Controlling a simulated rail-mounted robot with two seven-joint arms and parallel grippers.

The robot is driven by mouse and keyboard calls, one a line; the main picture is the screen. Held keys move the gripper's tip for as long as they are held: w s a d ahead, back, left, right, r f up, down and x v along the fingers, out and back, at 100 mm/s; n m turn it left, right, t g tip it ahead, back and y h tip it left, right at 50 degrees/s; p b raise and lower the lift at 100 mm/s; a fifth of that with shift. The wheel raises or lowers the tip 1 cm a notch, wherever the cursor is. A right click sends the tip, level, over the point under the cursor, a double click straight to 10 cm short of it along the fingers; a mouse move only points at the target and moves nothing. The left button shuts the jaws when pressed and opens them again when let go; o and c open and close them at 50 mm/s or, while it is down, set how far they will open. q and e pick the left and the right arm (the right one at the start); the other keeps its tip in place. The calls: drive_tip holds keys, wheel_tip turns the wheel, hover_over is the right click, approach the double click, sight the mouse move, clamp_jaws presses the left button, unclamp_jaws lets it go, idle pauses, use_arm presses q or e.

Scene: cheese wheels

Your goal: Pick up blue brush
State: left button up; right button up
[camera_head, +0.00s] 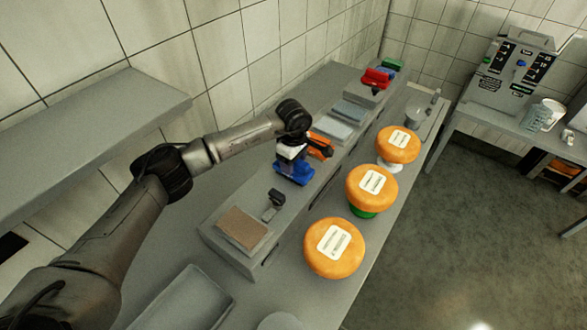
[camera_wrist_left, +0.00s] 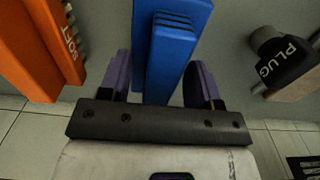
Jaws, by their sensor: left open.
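The blue brush (camera_head: 293,173) stands on the work shelf below my left gripper (camera_head: 293,153) in the head view. In the left wrist view the blue brush (camera_wrist_left: 178,45) lies between the two purple finger pads of my left gripper (camera_wrist_left: 160,72). The jaws are open around it; a firm hold does not show. The gripper and arm partly hide the brush in the head view. My right gripper is not in view.
An orange brush (camera_head: 321,146) stands close beside the blue one, and shows in the left wrist view (camera_wrist_left: 35,50). A dark object marked PLUG (camera_wrist_left: 285,62) is on the other side. Cheese wheels (camera_head: 334,248) stand along the front. A wall shelf (camera_head: 90,125) is at left.

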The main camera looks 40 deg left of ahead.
use_arm(q)
clamp_jaws()
idle(0.4)
wheel_tip(320, 180, up, 5)
drive_tip(key=shift+f, duration=0.2)
drive_tip(key=s+d+r, duration=0.1)
drive_tip(key=d+r, duration=0.5)
drive_tip(key=d, duration=0.5)
drive_tip(key=shift+d+r, duration=0.25)
drive_tip(key=shift+d, duration=0.05)
drive_tip(key=shift+s, duration=0.1)
